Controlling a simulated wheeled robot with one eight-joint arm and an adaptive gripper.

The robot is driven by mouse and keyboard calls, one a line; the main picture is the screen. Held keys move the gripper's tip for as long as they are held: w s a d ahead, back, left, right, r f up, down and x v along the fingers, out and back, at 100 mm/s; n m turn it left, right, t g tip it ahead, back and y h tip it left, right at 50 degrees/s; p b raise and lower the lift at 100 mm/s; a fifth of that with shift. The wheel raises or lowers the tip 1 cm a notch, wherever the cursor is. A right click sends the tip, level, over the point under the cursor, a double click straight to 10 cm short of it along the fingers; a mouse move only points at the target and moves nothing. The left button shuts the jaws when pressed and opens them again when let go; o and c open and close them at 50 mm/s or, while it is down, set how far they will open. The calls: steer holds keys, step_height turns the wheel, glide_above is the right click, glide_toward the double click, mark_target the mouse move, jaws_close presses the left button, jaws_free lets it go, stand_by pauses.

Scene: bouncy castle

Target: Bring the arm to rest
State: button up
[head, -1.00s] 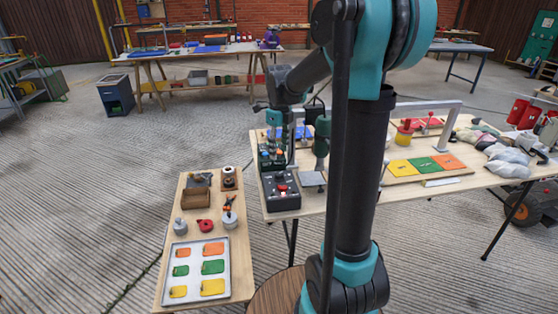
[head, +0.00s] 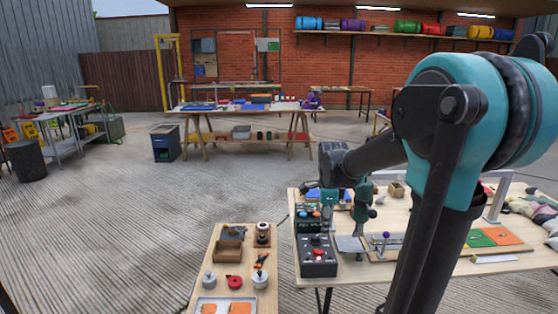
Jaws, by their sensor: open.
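My arm reaches in from the right of the head view, with a teal elbow and dark links. It slopes down to the left to a dark wrist. My gripper (head: 320,190) is at its end, small and dark over the left back part of the work table (head: 345,277). It is open, and I see nothing held in it. The fingers are hard to make out against the things behind them. I cannot tell how far the gripper is above the table.
A black control box (head: 318,262) and a green upright device (head: 362,203) stand near the gripper. A low side bench (head: 246,293) holds a brown box, a red item and a tray. A trestle table (head: 226,108) stands further back.

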steer(key=s+d+f+n+t, duration=0.1)
steer(key=s+f+n, duration=0.4)
steer(key=s+n, duration=0.3)
steer(key=s+d+f+n+t, duration=0.1)
steer(key=s+f+n+t, duration=0.1)
steer(key=s+f+n, duration=0.3)
steer(key=s+n, duration=0.4)
steer(key=n, duration=0.2)
steer(key=shift+d+f+n, duration=0.3)
steer(key=shift+n, duration=0.1)
